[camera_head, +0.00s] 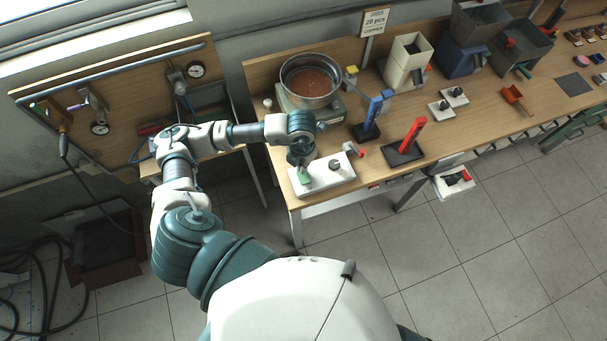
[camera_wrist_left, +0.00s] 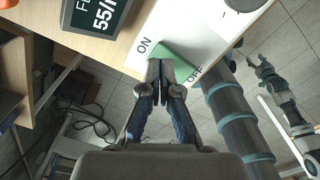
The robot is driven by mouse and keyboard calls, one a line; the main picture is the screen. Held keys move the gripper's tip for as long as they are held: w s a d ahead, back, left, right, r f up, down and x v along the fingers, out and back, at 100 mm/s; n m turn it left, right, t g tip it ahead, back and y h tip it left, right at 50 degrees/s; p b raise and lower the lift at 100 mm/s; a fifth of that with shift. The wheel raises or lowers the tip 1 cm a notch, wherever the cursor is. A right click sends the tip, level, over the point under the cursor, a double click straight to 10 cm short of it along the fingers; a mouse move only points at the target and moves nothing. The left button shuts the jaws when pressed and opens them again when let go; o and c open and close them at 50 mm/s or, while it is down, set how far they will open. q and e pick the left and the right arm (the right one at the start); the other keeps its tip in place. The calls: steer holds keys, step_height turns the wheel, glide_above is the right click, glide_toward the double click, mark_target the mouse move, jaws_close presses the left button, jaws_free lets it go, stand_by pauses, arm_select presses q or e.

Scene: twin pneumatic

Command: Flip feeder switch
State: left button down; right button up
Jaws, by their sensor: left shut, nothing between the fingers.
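A white control box (camera_head: 322,182) sits at the near left corner of the wooden bench. In the left wrist view the switch (camera_wrist_left: 182,62) lies between the printed words ON and OFF. My left gripper (camera_head: 301,160) points down over the switch. In the left wrist view its fingers (camera_wrist_left: 160,64) are shut and empty, right at the switch's edge; I cannot tell whether they touch it. My right gripper (camera_wrist_left: 264,70) shows small and far off in the left wrist view; its opening is unclear.
A round metal bowl feeder (camera_head: 311,82) stands behind the box. A blue upright fixture (camera_head: 371,118) and a red one (camera_head: 411,138) stand to its right. A dark display (camera_wrist_left: 98,14) is near the fingers. Open floor lies in front.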

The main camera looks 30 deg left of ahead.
arm_select(q)
steer(key=shift+r+p, duration=1.5)
steer(key=shift+r, duration=1.25)
